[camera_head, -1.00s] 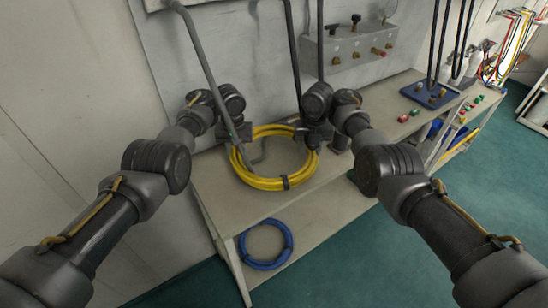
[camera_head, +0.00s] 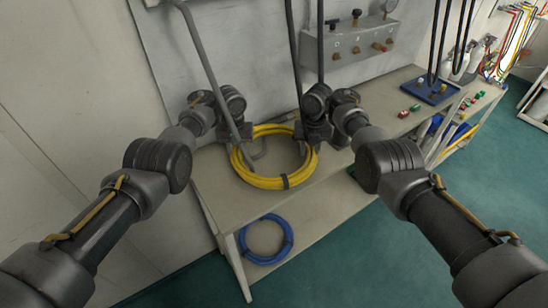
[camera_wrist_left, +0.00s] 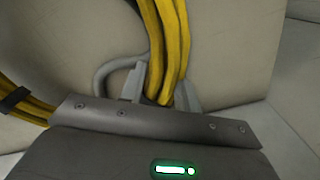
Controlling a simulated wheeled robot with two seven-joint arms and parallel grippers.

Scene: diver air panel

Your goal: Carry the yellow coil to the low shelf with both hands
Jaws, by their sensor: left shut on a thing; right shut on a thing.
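The yellow coil (camera_head: 268,183) is over the left end of the bench top in the head view, with a dark band at its front. I cannot tell whether it touches the top. My left gripper (camera_head: 240,140) is at its left side; the left wrist view shows the jaws (camera_wrist_left: 160,95) shut on the yellow strands (camera_wrist_left: 170,45). My right gripper (camera_head: 304,143) is shut on the coil's right side, its fingertips largely hidden by the wrist. The low shelf (camera_head: 305,228) lies under the bench top and holds a blue coil (camera_head: 289,236) at its left end.
The bench top (camera_head: 222,205) is bare in front of the yellow coil. Grey pipes (camera_head: 207,65) come down close to both wrists. A gauge panel (camera_head: 350,42) is on the wall behind. A blue tray (camera_head: 430,91) and small fittings (camera_head: 404,114) stand to the right.

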